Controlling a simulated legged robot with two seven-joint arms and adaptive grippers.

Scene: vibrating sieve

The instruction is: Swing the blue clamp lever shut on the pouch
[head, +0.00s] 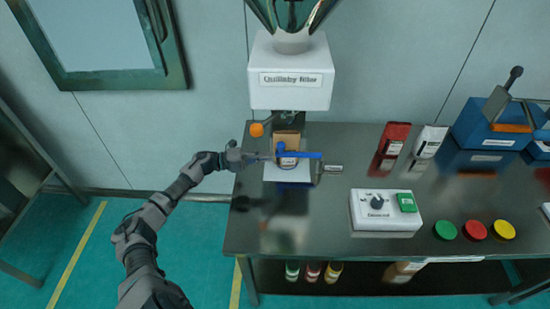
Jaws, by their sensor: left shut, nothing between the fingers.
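The blue clamp lever (302,155) lies roughly level, pointing right, across the front of the brown pouch (286,136). The pouch stands under the white dispenser head (291,75), on a small white base (275,174). My left gripper (262,157) is shut and empty, with its tips at the left end of the lever. I cannot tell whether they touch it. The lever hides part of the pouch. My right gripper is not in view.
A white control box (385,223) with a dark knob and green button stands to the right. Red, white and blue items line the table's back right. Green, red (475,230) and yellow discs lie near the front. The table (310,240) is clear in front of the pouch.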

